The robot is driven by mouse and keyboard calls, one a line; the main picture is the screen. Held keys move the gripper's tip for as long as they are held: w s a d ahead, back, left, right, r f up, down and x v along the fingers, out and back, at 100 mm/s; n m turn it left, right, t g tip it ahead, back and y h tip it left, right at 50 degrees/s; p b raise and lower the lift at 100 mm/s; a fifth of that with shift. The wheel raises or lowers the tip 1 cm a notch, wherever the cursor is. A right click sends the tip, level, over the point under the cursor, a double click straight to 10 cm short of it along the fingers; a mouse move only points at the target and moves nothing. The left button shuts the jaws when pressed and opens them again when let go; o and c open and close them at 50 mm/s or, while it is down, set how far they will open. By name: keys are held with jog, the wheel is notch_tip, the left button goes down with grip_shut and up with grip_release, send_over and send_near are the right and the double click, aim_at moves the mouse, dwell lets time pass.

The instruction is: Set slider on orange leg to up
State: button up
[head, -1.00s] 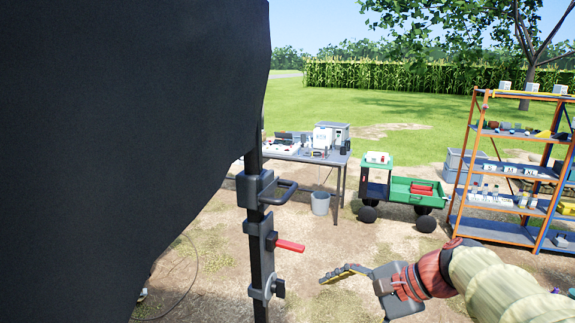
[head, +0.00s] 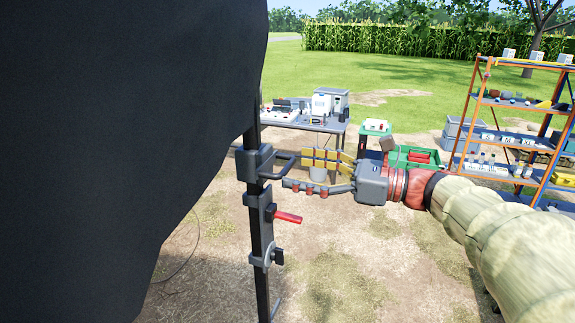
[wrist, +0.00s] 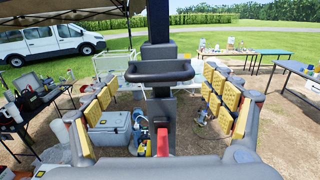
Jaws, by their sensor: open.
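A black upright leg (head: 261,225) stands beside a dark canopy cloth in the head view; no orange shows on it. A slider block (head: 255,163) with a black loop handle (head: 283,168) sits on the leg. Below it are a red lever (head: 287,217) and a dark knob (head: 278,256). My gripper (head: 295,171) is open and empty, its fingertips close to the handle from the right. In the wrist view the handle (wrist: 160,71) lies ahead, centred between the spread yellow-padded fingers; contact cannot be told. The red lever (wrist: 162,140) shows below it.
The dark cloth (head: 120,130) fills the head view's left. Behind stand a table with equipment (head: 305,122), a green cart (head: 405,155) and an orange shelf (head: 487,100). The wrist view shows a white van (wrist: 40,40) and a grey cooler (wrist: 110,130).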

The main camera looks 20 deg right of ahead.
aim_at(291, 167)
jog(key=shift+x, duration=1.55)
jog(key=shift+c, duration=0.6)
